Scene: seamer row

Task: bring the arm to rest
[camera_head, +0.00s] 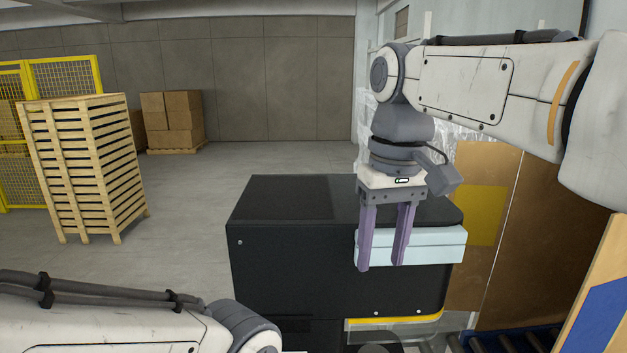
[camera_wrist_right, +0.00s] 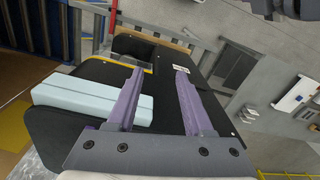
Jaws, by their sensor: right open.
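My right gripper (camera_head: 382,266) hangs pointing down in front of the black machine (camera_head: 290,225), its two purple fingers apart with nothing between them. In the right wrist view the open fingers (camera_wrist_right: 163,68) reach over the machine's dark casing. My right arm comes in from the upper right. My left arm lies low at the left of the head view, and its gripper is out of the picture.
A pale blue block-like part (camera_head: 440,247) on the machine is partly behind my right fingers. Brown boards (camera_head: 535,240) stand at the right. A pallet stack (camera_head: 85,165), boxes (camera_head: 172,122) and yellow fencing (camera_head: 68,73) stand further back left, with open floor between.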

